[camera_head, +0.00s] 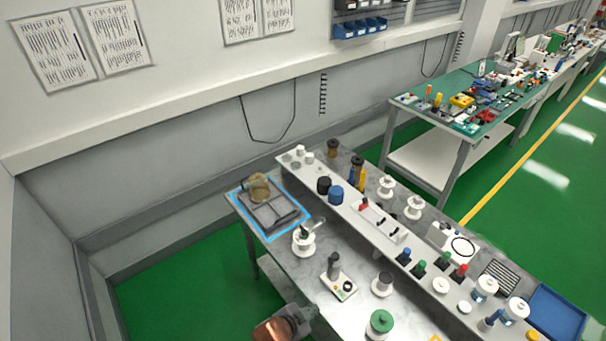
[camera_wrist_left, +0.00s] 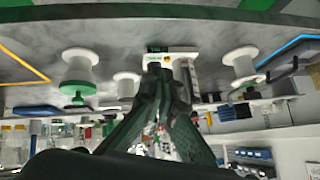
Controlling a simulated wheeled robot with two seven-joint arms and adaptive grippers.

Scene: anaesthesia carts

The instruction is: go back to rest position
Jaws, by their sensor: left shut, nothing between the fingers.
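My left gripper (camera_head: 306,316) is at the bottom edge of the head view, over or beside the front edge of the grey workbench (camera_head: 300,283). Its copper-coloured arm link shows beside it. In the left wrist view the dark fingers (camera_wrist_left: 166,74) are together and hold nothing. They point towards a white device (camera_wrist_left: 172,58), which appears beyond the tips. My right gripper is in neither view.
A blue-edged tray (camera_head: 247,222) holds a brownish round item (camera_head: 257,187) at the bench's far left. A white spool (camera_head: 303,242), a black-handled device (camera_head: 338,283) and a green-topped spool (camera_head: 380,324) stand nearby. Green floor (camera_head: 190,295) is clear to the left.

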